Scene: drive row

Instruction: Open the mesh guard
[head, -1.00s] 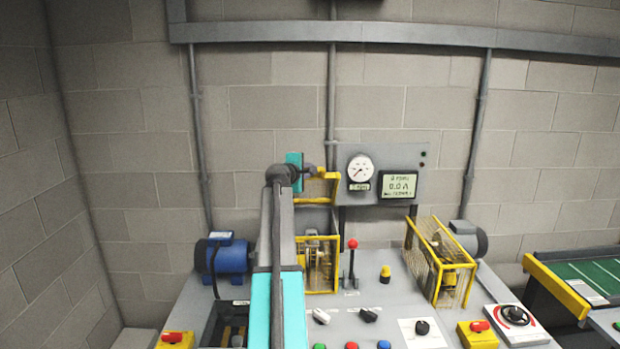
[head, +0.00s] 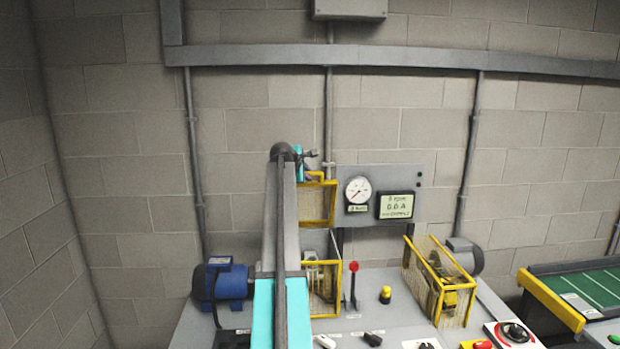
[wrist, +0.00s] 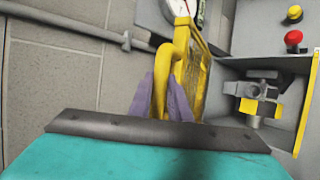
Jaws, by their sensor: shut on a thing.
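The left mesh guard has a yellow-framed mesh lid (head: 317,204), raised and standing roughly upright behind its open cage (head: 322,285). My gripper (head: 312,160) is at the lid's top edge. In the wrist view my gripper's purple fingers (wrist: 163,98) are shut on the lid's yellow handle (wrist: 181,50). The mesh lid (wrist: 197,72) runs away from the fingers there, and the grey drive parts (wrist: 257,98) show uncovered to the right. My arm hides part of the cage's left side in the head view.
A gauge panel (head: 420,186) stands right of the lid. A red-knobbed lever (head: 353,285) and a yellow button (head: 385,294) are right of the cage. A blue motor (head: 222,281) sits left. Another yellow mesh guard (head: 435,275) stands right. The block wall (head: 260,120) is behind.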

